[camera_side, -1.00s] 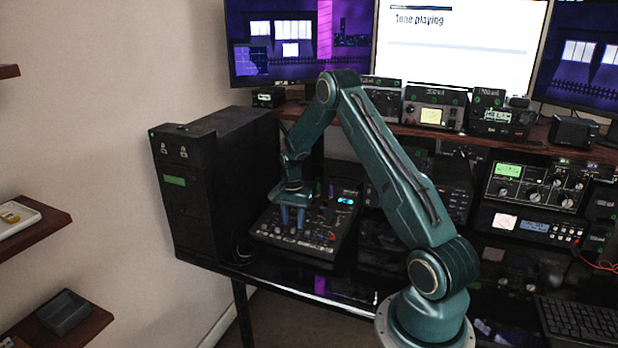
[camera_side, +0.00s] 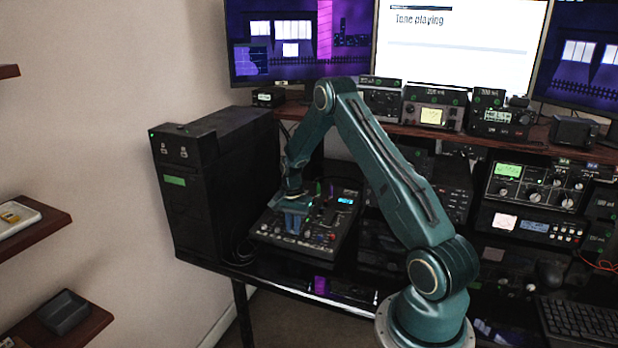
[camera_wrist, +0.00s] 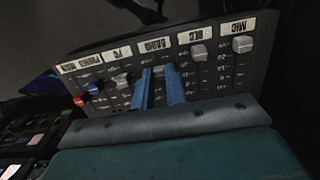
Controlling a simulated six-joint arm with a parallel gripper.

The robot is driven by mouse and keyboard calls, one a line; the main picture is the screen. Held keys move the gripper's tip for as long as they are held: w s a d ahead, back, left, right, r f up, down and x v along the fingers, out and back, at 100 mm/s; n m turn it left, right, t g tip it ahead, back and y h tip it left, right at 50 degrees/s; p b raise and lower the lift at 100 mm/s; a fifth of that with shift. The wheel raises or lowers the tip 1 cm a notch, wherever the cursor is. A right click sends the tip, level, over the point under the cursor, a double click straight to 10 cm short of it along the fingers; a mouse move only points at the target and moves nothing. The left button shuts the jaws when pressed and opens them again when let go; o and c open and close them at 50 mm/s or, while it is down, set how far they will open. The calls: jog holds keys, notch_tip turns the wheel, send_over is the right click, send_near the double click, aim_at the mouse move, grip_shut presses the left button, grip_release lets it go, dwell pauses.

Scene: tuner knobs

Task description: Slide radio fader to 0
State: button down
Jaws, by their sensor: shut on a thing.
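The mixer (camera_side: 335,222) lies on the desk beside the black tower, and its fader panel (camera_wrist: 215,75) fills the upper wrist view. A row of labelled faders runs across it. The radio fader (camera_wrist: 158,70) sits below the "RADIO" label (camera_wrist: 155,45), near the label end of its track. My gripper (camera_wrist: 160,78) is shut on this fader cap, one blue finger on each side. The fingers hide most of its track and scale. In the side view my gripper (camera_side: 293,228) points down onto the mixer; the fader there is too small to tell.
Grey caps of the REC fader (camera_wrist: 198,51) and MIC fader (camera_wrist: 242,44) stand to the right. The PC fader (camera_wrist: 121,80), a blue cap (camera_wrist: 94,87) and a red cap (camera_wrist: 80,99) are to the left. The black tower (camera_side: 215,190) stands close left of the mixer.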

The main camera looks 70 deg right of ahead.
jog(key=shift+d+r, duration=0.2)
jog(key=shift+d, duration=1.3)
jog(key=c, duration=1.4)
grip_release()
jog(key=shift+c, duration=0.2)
notch_tip(320, 180, up, 14)
jog(key=shift+f, duration=0.1)
jog(key=shift+a, duration=0.1)
